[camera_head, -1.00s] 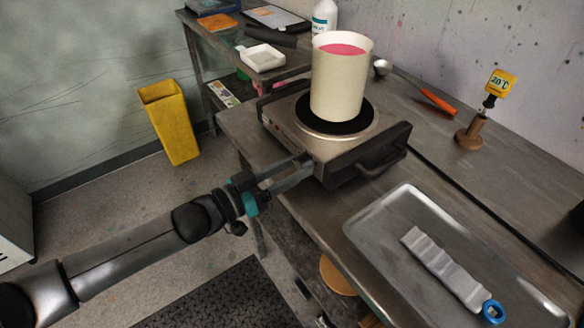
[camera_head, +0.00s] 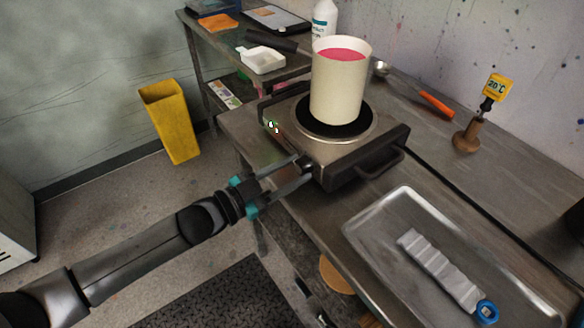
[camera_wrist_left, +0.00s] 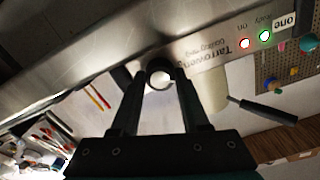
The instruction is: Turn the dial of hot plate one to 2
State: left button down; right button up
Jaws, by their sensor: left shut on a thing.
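Hot plate one (camera_head: 335,165) sits on the metal bench with a white beaker (camera_head: 338,90) of pink liquid on its black round plate. Its front panel shows in the left wrist view, with the label "one" (camera_wrist_left: 285,19) and a red and a green light lit. My left gripper (camera_head: 304,167) is at the front panel. In the left wrist view its two fingers are shut on the round dial (camera_wrist_left: 159,76), one on each side. The dial's marks and setting cannot be read. My right gripper is not in view.
A metal tray (camera_head: 375,247) with a pale folded strip and a blue ring lies at the front right. A thermometer stand (camera_head: 467,135) and an orange-handled tool (camera_head: 437,104) are behind. A yellow bin (camera_head: 170,120) stands on the floor.

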pick_arm(q)
jog(key=m, duration=0.4)
jog(key=shift+m, duration=2)
jog(key=shift+c, duration=2)
grip_release()
jog(key=shift+a, duration=0.1)
jog(key=p+v, duration=0.1)
jog(key=v, duration=1.4)
